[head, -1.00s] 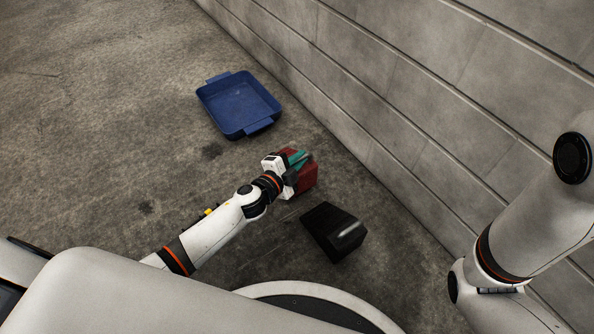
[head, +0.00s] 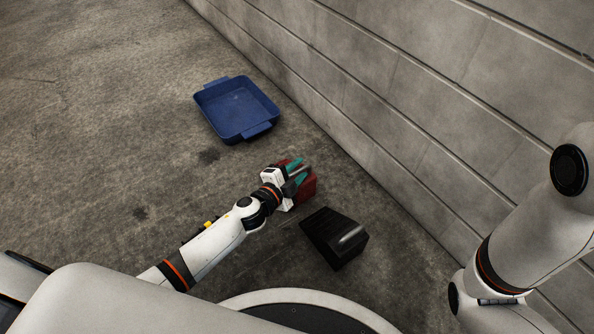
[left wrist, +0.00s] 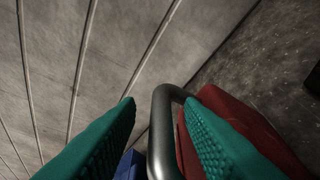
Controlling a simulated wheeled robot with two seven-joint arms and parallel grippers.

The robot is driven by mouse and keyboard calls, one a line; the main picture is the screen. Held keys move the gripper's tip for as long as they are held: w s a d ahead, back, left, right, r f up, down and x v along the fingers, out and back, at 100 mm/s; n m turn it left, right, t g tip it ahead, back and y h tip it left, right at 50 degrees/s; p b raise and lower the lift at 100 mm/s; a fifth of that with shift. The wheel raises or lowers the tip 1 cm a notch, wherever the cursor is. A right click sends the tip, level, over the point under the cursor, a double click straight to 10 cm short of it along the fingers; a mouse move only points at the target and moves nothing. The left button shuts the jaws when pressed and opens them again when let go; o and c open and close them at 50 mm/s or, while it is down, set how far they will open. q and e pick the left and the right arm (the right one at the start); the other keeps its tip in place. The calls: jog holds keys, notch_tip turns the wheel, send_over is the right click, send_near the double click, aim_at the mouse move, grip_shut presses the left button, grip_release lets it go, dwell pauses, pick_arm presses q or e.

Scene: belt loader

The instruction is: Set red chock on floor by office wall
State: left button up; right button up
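The red chock (head: 309,189) appears to rest on the concrete floor, a short way from the grey block wall (head: 390,110). My left gripper (head: 297,175) is at the chock, its teal fingers spread apart and partly hiding it. The chock's red body (left wrist: 236,116) shows beyond the right-hand finger. My right arm shows at the right of the head view, but its gripper is out of the picture.
A black wedge-shaped block (head: 336,237) lies on the floor close to the chock, nearer my base. A blue tray (head: 236,108) sits beyond the chock beside the wall. The floor to the left is clear.

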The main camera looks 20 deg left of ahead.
pick_arm(q)
jog(key=shift+r, duration=0.1)
jog(key=shift+s+r, duration=0.1)
jog(key=shift+s, duration=0.05)
jog(key=p+v, duration=0.4)
jog(key=v, duration=0.7)
jog(key=shift+s+p, duration=0.35)
jog(key=shift+p, duration=0.05)
jog(key=shift+a, duration=0.15)
